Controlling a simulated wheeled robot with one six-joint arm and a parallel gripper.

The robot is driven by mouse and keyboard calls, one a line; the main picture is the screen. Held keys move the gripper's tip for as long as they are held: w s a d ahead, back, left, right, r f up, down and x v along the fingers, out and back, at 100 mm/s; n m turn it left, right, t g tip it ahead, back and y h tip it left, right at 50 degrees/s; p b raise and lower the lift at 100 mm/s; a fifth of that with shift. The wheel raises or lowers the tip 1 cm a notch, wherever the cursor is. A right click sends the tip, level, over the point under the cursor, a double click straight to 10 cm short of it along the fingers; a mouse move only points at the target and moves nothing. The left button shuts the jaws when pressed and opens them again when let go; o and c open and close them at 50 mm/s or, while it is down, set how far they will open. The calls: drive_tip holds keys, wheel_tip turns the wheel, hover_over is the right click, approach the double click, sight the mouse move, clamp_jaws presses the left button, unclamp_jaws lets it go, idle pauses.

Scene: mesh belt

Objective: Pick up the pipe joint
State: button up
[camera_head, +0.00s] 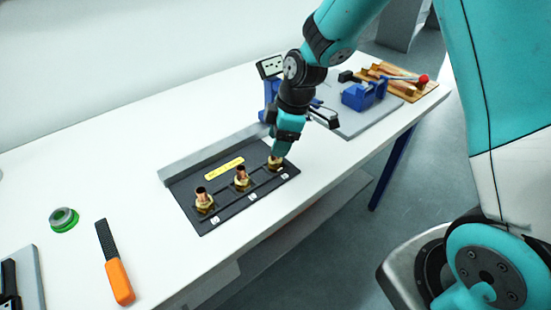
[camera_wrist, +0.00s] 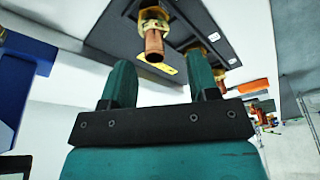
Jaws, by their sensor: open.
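Several brass and copper fittings stand upright in a row on a black tray (camera_head: 190,222). The left pipe joint (camera_head: 204,203) and the middle pipe joint (camera_head: 241,180) are in clear view. The right pipe joint (camera_head: 275,163) is partly hidden by my gripper (camera_head: 278,148), which points down just over it. In the wrist view, my gripper's two green fingers (camera_wrist: 160,75) are apart with nothing between them. A pipe joint (camera_wrist: 153,40) appears just beyond the gap, with another pipe joint (camera_wrist: 200,52) to its right. I cannot tell whether the fingers touch it.
A blue stand with a display (camera_head: 270,69) is behind my gripper. A grey mat with a blue device (camera_head: 362,95) and a wooden board (camera_head: 408,92) are to the right. A green roll (camera_head: 63,220) and an orange-handled tool (camera_head: 118,280) lie at left. The back-left tabletop is clear.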

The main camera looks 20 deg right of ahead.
sight(275, 158)
drive_tip(key=x, duration=0.1)
drive_tip(key=p+x, duration=0.1)
drive_tip(key=x, duration=0.2)
drive_tip(key=shift+w+d+f, duration=0.2)
drive_tip(key=shift+f, duration=0.25)
drive_tip(key=c, duration=0.9)
drive_tip(key=shift+c, duration=0.4)
drive_tip(key=shift+r, duration=0.15)
